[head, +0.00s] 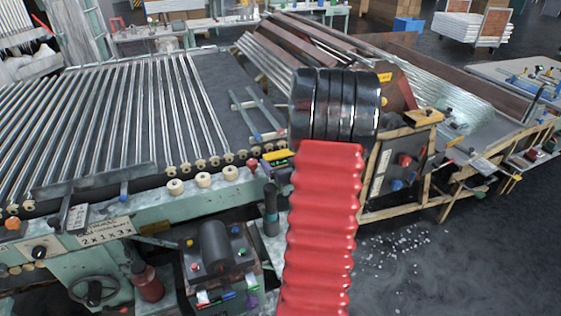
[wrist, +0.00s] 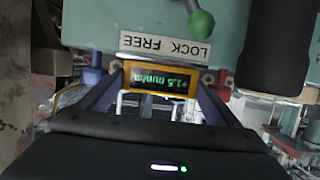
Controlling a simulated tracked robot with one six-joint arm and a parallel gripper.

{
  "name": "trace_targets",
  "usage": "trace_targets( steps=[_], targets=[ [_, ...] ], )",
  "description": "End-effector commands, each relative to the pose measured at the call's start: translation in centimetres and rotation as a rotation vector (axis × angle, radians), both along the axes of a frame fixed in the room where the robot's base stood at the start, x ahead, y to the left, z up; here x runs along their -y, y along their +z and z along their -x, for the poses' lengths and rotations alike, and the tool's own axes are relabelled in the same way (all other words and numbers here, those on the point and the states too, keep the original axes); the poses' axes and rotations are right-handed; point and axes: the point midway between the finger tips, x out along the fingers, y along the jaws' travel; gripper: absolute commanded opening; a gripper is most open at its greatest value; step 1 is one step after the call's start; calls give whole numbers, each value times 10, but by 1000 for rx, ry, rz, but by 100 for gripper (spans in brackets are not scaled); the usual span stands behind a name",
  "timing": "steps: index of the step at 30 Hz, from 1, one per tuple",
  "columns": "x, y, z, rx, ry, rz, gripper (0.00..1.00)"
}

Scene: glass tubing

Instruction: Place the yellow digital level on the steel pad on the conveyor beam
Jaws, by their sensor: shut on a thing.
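The yellow digital level (wrist: 158,78) shows in the wrist view, with a dark display and green digits that appear upside down. My gripper (wrist: 157,88) is shut on it, one finger at each side. The level is in front of a teal surface with a "LOCK FREE" label; I cannot tell whether it touches anything. In the head view my red and black arm hides the gripper. A small yellow-topped item (head: 277,156) shows just left of the arm; I cannot tell whether it is the level. I cannot make out the steel pad on the conveyor beam (head: 150,212).
A green knob (wrist: 201,24) and a dark cylinder (wrist: 275,45) stand near the level. Rollers (head: 130,110) fill the left of the head view. A control box (head: 215,255) sits below the beam. A wooden-framed bench (head: 400,165) stands right of my arm; glass fragments litter the floor.

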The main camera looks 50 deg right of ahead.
Motion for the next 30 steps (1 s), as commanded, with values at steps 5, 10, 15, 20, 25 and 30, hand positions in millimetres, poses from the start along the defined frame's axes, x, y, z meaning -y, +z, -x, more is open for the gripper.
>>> trace_targets(
  steps=[5,10,15,20,25,30],
  targets=[
    [0,-1,0,0,0,0,95],
    [0,-1,0,0,1,0,100],
    [0,0,0,0,1,0,100],
    [-4,4,6,0,0,0,100],
    [-13,10,23,-1,-1,1,100],
    [-26,18,44,1,-1,1,100]
  ],
)
